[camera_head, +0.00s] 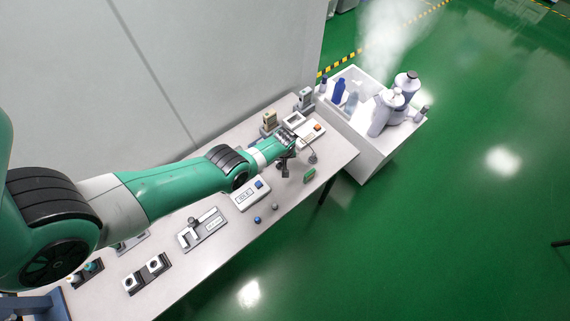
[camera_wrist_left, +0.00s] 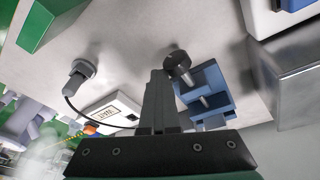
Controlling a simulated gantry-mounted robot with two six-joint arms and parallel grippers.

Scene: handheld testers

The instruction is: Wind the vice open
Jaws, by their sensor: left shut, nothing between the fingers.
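The vice (camera_wrist_left: 214,82) shows in the left wrist view as blue blocks with a metal screw between them. A dark round knob (camera_wrist_left: 178,62) sits at its near end. My left gripper (camera_wrist_left: 158,74) is shut and empty, with its fingertips close beside the knob; I cannot tell whether they touch it. In the head view my left gripper (camera_head: 285,166) is over the far part of the table, and my arm and hand largely hide the vice there. My right gripper is in neither view.
A corded grey probe (camera_head: 313,158), a green block (camera_head: 309,175) and a white tester (camera_head: 311,133) lie near the gripper. A display box (camera_head: 250,196) stands nearer. A metal block (camera_wrist_left: 290,85) is beside the vice. A white bin (camera_head: 352,132) with bottles adjoins the table (camera_head: 225,262).

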